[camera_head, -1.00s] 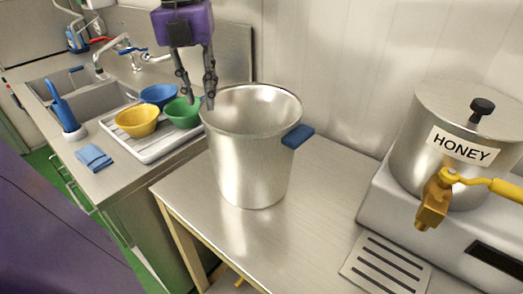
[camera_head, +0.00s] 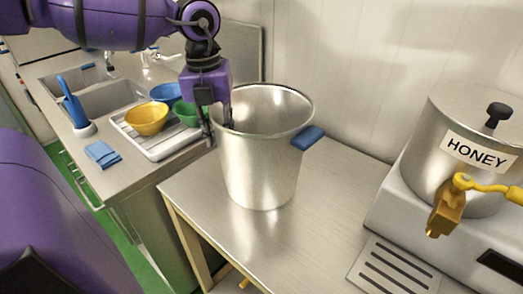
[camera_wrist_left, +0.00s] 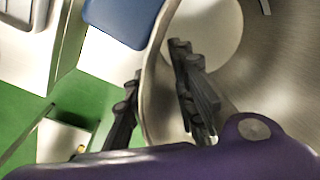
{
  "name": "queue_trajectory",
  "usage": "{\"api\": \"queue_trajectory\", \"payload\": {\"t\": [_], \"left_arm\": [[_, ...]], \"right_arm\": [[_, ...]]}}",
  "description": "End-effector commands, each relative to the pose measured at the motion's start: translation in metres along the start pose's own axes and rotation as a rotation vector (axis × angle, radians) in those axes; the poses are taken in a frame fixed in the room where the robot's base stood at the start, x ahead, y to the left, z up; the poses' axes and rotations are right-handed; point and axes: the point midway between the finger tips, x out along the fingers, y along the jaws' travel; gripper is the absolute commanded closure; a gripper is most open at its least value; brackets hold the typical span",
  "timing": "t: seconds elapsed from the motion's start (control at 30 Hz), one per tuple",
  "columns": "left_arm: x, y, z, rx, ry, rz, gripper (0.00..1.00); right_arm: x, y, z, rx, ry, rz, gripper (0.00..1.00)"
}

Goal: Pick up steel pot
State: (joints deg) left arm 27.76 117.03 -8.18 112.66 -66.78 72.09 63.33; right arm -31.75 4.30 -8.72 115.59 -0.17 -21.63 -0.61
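The steel pot (camera_head: 262,165) stands upright on the steel table, open at the top, with a blue handle (camera_head: 308,138) on its right side. My left gripper (camera_head: 216,138) comes down at the pot's left rim. One finger is inside the rim and the other outside. The left wrist view shows the dark fingers of this gripper (camera_wrist_left: 155,90) apart, with the pot's wall (camera_wrist_left: 150,110) between them. I cannot tell whether they touch it. The pot's far left side is partly hidden by the gripper. My right gripper is not in view.
A honey tank (camera_head: 460,150) with a yellow tap (camera_head: 446,205) stands at the right, by a slotted drip grate (camera_head: 395,270). At the left, a white rack (camera_head: 165,148) holds yellow, blue and green bowls near a sink. A blue cloth (camera_head: 102,154) lies on that counter.

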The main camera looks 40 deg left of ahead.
Motion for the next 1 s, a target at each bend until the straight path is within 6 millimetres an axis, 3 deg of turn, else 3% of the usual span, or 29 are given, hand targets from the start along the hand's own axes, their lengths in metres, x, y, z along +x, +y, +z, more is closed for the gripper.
{"api": "queue_trajectory", "payload": {"t": [0.1, 0.27, 1.0], "left_arm": [[-0.0013, -0.0001, 0.0001, 0.0, -0.001, 0.0, 0.78], [-0.0014, -0.0001, 0.0002, 0.0, -0.001, 0.0, 0.99], [-0.0051, -0.0008, 0.0009, 0.0, -0.004, -0.002, 1.0]], "right_arm": [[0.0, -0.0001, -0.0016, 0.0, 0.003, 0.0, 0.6], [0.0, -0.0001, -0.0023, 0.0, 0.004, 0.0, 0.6], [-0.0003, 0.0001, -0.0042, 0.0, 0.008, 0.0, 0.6]]}}
